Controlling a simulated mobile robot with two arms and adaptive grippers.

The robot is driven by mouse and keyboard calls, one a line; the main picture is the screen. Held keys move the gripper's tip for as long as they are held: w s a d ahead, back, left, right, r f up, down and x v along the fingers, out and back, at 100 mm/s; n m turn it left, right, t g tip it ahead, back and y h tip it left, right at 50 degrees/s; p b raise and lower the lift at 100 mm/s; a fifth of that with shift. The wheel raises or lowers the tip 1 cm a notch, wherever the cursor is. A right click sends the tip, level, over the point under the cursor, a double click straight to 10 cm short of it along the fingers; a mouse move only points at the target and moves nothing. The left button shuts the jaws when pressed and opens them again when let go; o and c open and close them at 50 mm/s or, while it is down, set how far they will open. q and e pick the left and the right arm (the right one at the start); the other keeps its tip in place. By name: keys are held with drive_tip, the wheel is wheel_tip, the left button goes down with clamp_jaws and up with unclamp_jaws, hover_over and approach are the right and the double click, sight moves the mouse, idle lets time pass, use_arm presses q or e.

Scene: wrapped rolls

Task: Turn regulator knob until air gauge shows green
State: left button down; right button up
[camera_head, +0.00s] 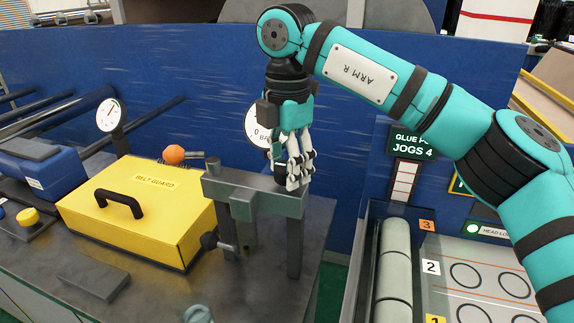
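My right gripper (298,178) points down at the grey metal frame (232,184), over its right end. Its fingers look close together, but I cannot tell whether they are open or shut, or touching the frame. Another white gauge (108,115) with a red needle stands at the left. A black knob (209,240) sits at the frame's left leg, and an orange ball-shaped knob (174,154) is behind the yellow box. I cannot tell which is the regulator knob.
The yellow belt guard box (140,205) with a black handle fills the bench's middle. A blue motor-like unit (40,170) and a yellow button (28,217) are at left. White rolls (395,262) stand right of the bench. A small teal part shows at the bottom edge.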

drive_tip(key=o, duration=0.3)
wheel_tip(320, 180, up, 12)
drive_tip(key=shift+f, duration=0.1)
idle(0.4)
